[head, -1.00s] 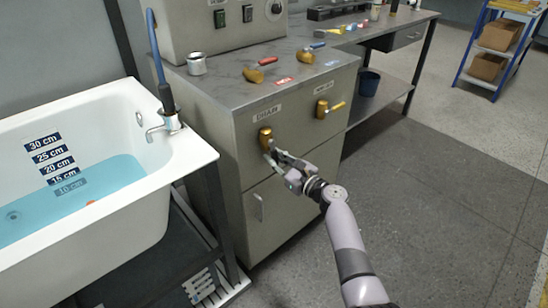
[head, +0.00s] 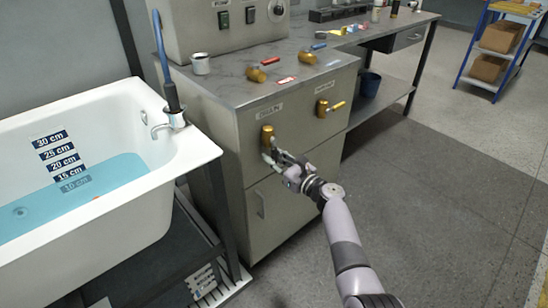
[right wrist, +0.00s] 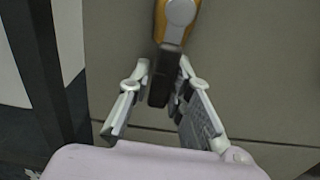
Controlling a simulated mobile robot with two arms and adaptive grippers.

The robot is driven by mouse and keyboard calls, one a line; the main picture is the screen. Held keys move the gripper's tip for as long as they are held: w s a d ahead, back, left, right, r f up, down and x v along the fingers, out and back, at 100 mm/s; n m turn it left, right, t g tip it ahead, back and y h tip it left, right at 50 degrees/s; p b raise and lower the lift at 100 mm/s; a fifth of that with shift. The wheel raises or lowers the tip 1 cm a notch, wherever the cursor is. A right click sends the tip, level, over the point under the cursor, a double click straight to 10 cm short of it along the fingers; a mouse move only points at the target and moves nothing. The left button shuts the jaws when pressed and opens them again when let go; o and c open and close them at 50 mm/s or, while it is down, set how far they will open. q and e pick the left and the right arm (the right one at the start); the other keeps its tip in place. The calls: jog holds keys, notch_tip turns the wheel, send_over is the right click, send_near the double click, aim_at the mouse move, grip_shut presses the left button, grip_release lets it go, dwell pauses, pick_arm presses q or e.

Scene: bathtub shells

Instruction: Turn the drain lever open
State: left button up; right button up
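The drain valve (head: 267,132) is a brass body on the front of the grey cabinet, under a label. In the right wrist view its brass body (right wrist: 178,14) is at the top, and its dark lever (right wrist: 160,85) hangs down from it. My right gripper (head: 272,155) is just below the valve body in the head view. In the right wrist view its two fingers stand apart on either side of the lever, with a gap at the left finger; whether the right finger touches is unclear. The lever is mostly hidden in the head view. My left gripper is not in view.
A white bathtub (head: 150,200) with blue water stands at the left. Loose valves and a metal cup (head: 200,64) sit on the cabinet top.

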jog(key=o, duration=0.4)
jog(key=shift+d, duration=0.1)
jog(key=v, duration=1.2)
